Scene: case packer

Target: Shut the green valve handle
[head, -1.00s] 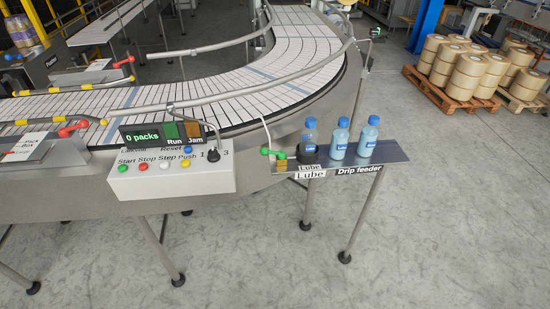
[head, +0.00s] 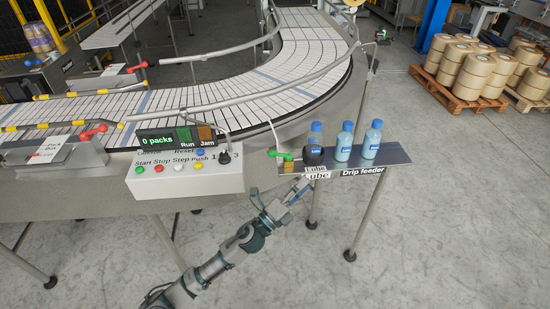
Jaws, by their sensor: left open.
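The green valve handle (head: 281,155) sits on a small brass-coloured valve body (head: 289,167) at the left end of the drip feeder shelf (head: 393,153). The handle points left, roughly along the shelf. My left gripper (head: 298,190) is open just below and in front of the shelf's left end, near the Lube label (head: 317,175). It appears apart from the handle, a little below it. Its fingers are small in the view and nothing shows between them. My right gripper is not in view.
A black round part (head: 314,155) is close right of the valve, with a blue-capped bottle (head: 315,130) behind it. Two more bottles (head: 344,145) stand further right. The control box (head: 185,178) is to the left. Open floor lies below the shelf.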

